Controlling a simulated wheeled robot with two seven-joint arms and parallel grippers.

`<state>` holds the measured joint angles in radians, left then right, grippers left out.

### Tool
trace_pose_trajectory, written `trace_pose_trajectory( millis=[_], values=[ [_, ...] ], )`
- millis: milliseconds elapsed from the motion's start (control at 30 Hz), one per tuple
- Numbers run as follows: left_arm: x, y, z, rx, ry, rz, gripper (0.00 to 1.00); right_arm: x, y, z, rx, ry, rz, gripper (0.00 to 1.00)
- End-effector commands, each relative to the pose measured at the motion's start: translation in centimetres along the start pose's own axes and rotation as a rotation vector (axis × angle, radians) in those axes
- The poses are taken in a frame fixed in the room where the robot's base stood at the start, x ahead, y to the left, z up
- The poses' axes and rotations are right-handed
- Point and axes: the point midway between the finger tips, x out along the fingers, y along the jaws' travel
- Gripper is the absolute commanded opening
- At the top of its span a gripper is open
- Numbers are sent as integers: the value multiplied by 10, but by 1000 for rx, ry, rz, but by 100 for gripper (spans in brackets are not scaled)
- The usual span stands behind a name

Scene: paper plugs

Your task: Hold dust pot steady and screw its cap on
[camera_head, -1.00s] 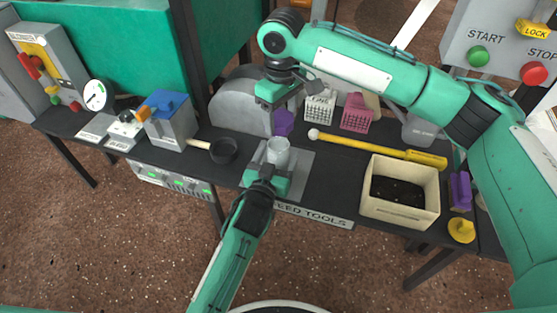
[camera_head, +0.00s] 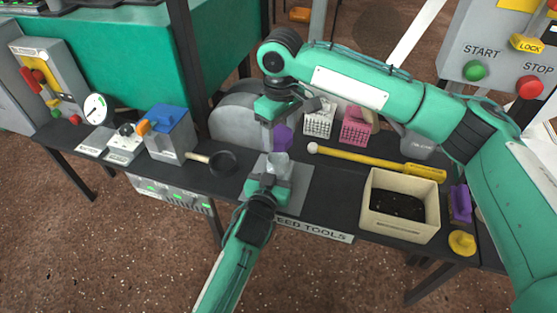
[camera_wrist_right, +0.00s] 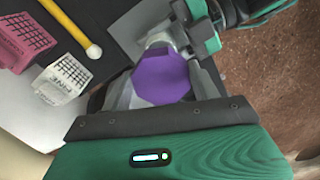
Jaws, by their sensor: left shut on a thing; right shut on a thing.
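The purple, faceted cap (camera_head: 283,138) is in my right gripper (camera_head: 276,128), just above the pot. In the right wrist view the cap (camera_wrist_right: 160,78) fills the space between the grey jaws. The pale grey dust pot (camera_head: 278,161) stands upright in my left gripper (camera_head: 269,178), which is shut on it from the front. The pot's rim (camera_wrist_right: 158,40) shows just beyond the cap in the right wrist view, with my left gripper (camera_wrist_right: 200,28) beside it. I cannot tell whether cap and pot touch. The pot's lower part is hidden by the left gripper.
A grey plate (camera_head: 297,195) lies on the dark table under the pot. A black-headed pan (camera_head: 222,162) is left, a cream bin (camera_head: 400,228) of dark matter right. White (camera_head: 318,122) and pink (camera_head: 356,126) baskets and a yellow rod (camera_head: 375,163) lie behind right.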

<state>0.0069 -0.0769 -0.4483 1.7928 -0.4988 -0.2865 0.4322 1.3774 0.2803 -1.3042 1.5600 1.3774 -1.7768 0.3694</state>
Motion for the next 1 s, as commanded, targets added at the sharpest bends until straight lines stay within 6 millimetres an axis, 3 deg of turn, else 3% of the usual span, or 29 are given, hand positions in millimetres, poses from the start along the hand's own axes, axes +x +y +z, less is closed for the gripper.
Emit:
trace_pose_trajectory(
  millis=[300,1000],
  values=[
    [0,0,0,0,0,0,4,43,0,1,1,-2,-1,40],
    [0,0,0,0,0,0,4,52,0,1,0,-2,1,40]
  ],
)
